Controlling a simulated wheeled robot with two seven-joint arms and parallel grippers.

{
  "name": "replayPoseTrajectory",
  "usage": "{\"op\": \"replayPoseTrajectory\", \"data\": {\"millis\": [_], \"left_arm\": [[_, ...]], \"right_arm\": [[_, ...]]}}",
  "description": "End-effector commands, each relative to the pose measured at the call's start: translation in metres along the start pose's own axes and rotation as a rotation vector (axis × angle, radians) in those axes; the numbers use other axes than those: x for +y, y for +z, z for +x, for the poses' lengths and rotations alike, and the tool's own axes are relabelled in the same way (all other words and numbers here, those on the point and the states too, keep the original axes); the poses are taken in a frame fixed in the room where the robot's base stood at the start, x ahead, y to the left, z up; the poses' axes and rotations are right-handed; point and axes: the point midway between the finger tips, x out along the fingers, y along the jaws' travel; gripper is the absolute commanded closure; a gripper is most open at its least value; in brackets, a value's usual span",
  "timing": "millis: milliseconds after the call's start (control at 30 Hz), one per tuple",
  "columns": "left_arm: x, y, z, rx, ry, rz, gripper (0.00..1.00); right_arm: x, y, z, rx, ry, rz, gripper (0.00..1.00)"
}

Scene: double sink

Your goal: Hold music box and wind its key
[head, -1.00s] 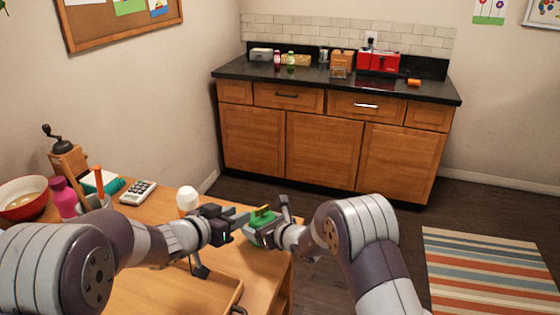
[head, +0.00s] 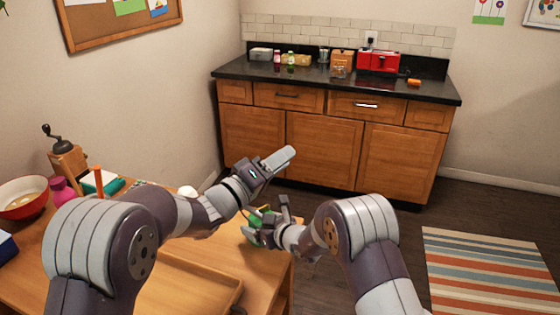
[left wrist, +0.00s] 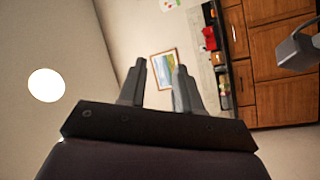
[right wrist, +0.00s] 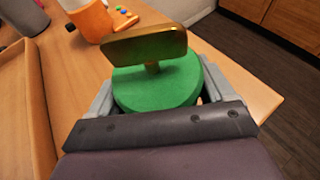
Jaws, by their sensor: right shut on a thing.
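The music box (right wrist: 150,95) is a round green body in the right wrist view, with a flat brass-coloured key (right wrist: 145,43) standing up from its top on a short stem. My right gripper (head: 272,216) is shut on the sides of the music box at the table's right edge. In the head view, only a small green part of the music box (head: 255,222) shows. My left gripper (head: 282,156) is raised above and behind the music box, clear of the key. In the left wrist view, its two fingers (left wrist: 160,68) stand apart with nothing between them.
The wooden table (head: 225,248) carries a wooden tray (head: 190,290) in front. A red bowl (head: 22,197), a pink bottle (head: 60,190) and a coffee grinder (head: 66,155) stand at left. An orange and white container (right wrist: 88,20) stands behind the music box.

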Motion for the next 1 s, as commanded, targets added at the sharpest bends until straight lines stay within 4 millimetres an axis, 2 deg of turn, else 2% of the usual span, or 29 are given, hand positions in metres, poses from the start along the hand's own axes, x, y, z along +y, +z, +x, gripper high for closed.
{"op": "replayPoseTrajectory", "data": {"millis": [100, 167, 233, 300, 367, 433, 533, 633, 733, 1000], "left_arm": [[0.000, -0.001, -0.001, 0.001, -0.001, 0.001, 0.68], [-0.004, -0.010, -0.005, 0.018, -0.011, 0.005, 0.68], [-0.019, -0.036, -0.024, 0.064, -0.047, 0.018, 0.68], [-0.052, -0.056, -0.062, 0.030, -0.139, 0.131, 0.68], [-0.079, -0.055, -0.092, -0.073, -0.220, 0.323, 0.68], [-0.104, -0.044, -0.120, -0.221, -0.277, 0.558, 0.68], [-0.125, -0.020, -0.140, -0.428, -0.272, 0.847, 0.68], [-0.132, -0.008, -0.145, -0.530, -0.239, 1.015, 0.68], [-0.137, -0.005, -0.138, -0.543, -0.229, 1.066, 0.68], [-0.164, 0.016, -0.082, -0.543, -0.225, 1.067, 0.68]], "right_arm": [[0.000, 0.001, 0.000, -0.001, 0.000, 0.000, 0.52], [0.000, 0.001, 0.000, -0.001, 0.000, 0.000, 0.52], [0.000, 0.001, 0.000, -0.001, 0.000, 0.000, 0.52], [0.000, 0.001, 0.000, -0.001, 0.000, 0.000, 0.52], [0.000, 0.001, 0.000, -0.001, 0.000, 0.000, 0.52], [0.000, 0.001, 0.000, -0.001, 0.000, 0.000, 0.52], [0.000, 0.001, 0.000, -0.001, 0.000, 0.000, 0.52], [0.000, 0.001, 0.000, -0.001, 0.000, 0.000, 0.52], [0.000, 0.001, 0.000, -0.001, 0.000, 0.000, 0.52], [0.000, 0.001, 0.000, -0.001, 0.000, 0.000, 0.52]]}}
